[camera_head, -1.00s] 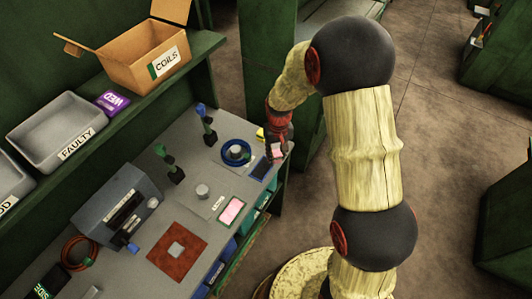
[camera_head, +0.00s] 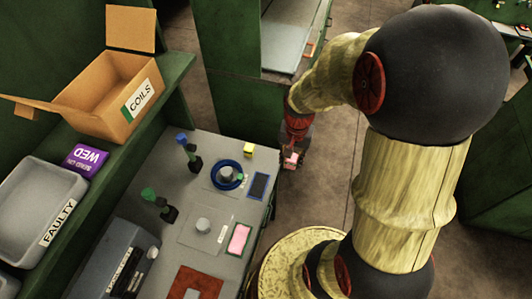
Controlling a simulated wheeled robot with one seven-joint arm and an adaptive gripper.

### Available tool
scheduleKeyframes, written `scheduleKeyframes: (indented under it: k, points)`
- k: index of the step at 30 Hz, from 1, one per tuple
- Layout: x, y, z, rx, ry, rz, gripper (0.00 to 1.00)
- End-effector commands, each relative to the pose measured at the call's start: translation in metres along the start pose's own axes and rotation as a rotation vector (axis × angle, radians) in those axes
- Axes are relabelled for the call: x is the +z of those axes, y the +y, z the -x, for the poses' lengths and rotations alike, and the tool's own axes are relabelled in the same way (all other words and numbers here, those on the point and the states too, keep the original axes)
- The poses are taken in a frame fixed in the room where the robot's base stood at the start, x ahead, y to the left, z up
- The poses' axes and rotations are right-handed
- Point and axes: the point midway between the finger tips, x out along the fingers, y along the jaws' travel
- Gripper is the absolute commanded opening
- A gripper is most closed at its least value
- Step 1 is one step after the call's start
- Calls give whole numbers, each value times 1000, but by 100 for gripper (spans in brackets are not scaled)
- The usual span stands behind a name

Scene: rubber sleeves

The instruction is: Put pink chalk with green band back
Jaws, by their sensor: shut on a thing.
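My gripper (camera_head: 290,163) is shut on a small pink piece (camera_head: 291,157), which shows at its tip. It is held just beyond the right edge of the grey bench (camera_head: 175,222), over the floor side. The piece is too small for me to make out a green band. A pink rectangle with a pale and green border (camera_head: 239,238) lies flat near the bench's right edge, below and left of the gripper. A dark blue rectangle (camera_head: 258,185) lies above it, closer to the gripper.
A yellow block (camera_head: 249,149) is near the bench's far right corner. Green and blue upright items (camera_head: 149,195) stand left. A COILS box (camera_head: 112,97) and a FAULTY tray (camera_head: 30,215) stand on the shelf.

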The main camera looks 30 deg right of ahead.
Motion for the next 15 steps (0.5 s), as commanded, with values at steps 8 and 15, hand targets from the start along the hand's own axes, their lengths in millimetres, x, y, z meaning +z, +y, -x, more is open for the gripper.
scheduleKeyframes:
  k: [8, 15]
  points:
    - [-37, -50, -31, 1, -1, 5, 3]
    - [-62, -82, -69, 1, -2, 5, 3]
